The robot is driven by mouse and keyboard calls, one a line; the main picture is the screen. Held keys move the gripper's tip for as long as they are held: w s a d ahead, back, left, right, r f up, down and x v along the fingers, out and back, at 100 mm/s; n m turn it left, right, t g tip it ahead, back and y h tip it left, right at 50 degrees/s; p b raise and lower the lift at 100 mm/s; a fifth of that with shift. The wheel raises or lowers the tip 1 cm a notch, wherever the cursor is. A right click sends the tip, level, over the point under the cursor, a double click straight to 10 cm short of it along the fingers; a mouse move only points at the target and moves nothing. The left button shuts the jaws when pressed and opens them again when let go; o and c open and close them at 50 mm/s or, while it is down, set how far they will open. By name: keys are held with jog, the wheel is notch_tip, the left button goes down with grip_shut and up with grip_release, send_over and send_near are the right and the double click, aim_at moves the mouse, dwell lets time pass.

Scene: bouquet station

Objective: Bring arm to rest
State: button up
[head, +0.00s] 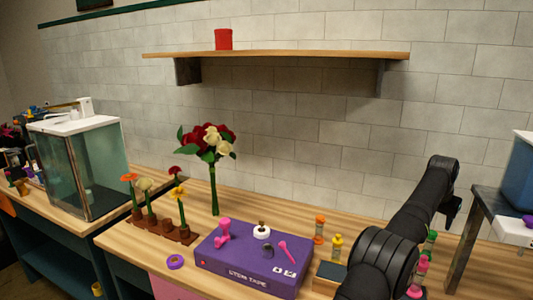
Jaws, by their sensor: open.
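My black arm reaches up from the lower right of the head view and bends over at its top. My gripper (447,215) shows only in small part behind the arm, over the right part of the wooden bench (280,207). It is open, and I see nothing held in it. The arm hides much of the fingers and part of the bench below. A bouquet (210,143) of red and cream flowers stands upright on the bench, left of centre, well apart from my gripper.
A purple stem tape box (245,280) with small pink tools lies in front. Several flowers stand in a brown rack (178,232). Small colored bottles (319,230) stand near my arm. A shelf (280,54) holds a red pot (223,39). A dark stand (483,205) is at right.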

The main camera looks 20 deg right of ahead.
jog(key=s+a+r, duration=0.3)
jog(key=a, duration=0.4)
jog(key=s+a+r, duration=0.4)
jog(key=a, duration=0.2)
jog(key=s+a+r, duration=0.3)
jog(key=s+a, duration=0.1)
jog(key=a, duration=0.3)
jog(key=shift+a+r, duration=0.15)
jog(key=shift+a, duration=0.7)
jog(key=shift+o, duration=0.2)
